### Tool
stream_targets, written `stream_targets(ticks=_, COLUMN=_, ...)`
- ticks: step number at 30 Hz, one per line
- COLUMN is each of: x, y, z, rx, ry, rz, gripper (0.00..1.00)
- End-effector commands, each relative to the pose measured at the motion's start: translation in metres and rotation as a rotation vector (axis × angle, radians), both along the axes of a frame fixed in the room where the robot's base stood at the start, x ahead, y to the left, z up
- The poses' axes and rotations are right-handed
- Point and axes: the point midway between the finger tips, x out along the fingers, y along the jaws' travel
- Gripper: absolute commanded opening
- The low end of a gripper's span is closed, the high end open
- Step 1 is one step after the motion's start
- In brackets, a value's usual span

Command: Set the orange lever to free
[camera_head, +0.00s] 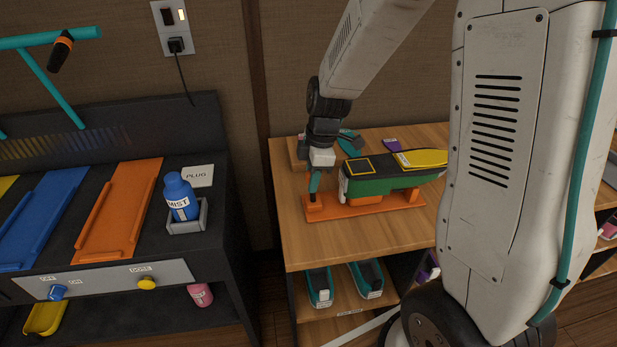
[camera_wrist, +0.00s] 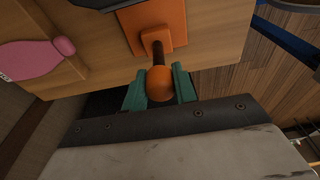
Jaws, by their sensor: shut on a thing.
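The orange lever has a round orange knob (camera_wrist: 160,84) on a short dark rod rising from an orange base (camera_wrist: 155,24) in the wrist view. My gripper (camera_wrist: 158,90) has its teal fingers shut on the knob, one on each side. In the head view, my gripper (camera_head: 314,184) reaches down to the left end of a long orange base plate (camera_head: 365,207) on the wooden table; the knob is hidden or too small there. A green and black block (camera_head: 370,186) sits on the plate, right of my gripper. No label for the lever's positions is readable.
The wooden table (camera_head: 300,240) has shoes (camera_head: 319,287) on the shelf below. A dark bench at left holds a blue MIST bottle (camera_head: 180,197) and an orange tray (camera_head: 120,210). A pink piece (camera_wrist: 35,58) shows in the wrist view.

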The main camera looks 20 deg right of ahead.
Motion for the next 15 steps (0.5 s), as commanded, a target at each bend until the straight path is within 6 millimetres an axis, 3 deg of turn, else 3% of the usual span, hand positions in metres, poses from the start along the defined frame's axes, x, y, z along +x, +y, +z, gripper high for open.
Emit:
stream_targets(ticks=13, x=-0.0005, y=-0.0023, z=-0.0002, rx=-0.002, ry=0.001, rz=0.000, gripper=0.00)
stream_targets(ticks=14, x=-0.0005, y=-0.0023, z=-0.0002, rx=-0.002, ry=0.001, rz=0.000, gripper=0.30)
stream_targets(ticks=15, x=-0.0005, y=-0.0023, z=-0.0002, rx=-0.002, ry=0.001, rz=0.000, gripper=0.41)
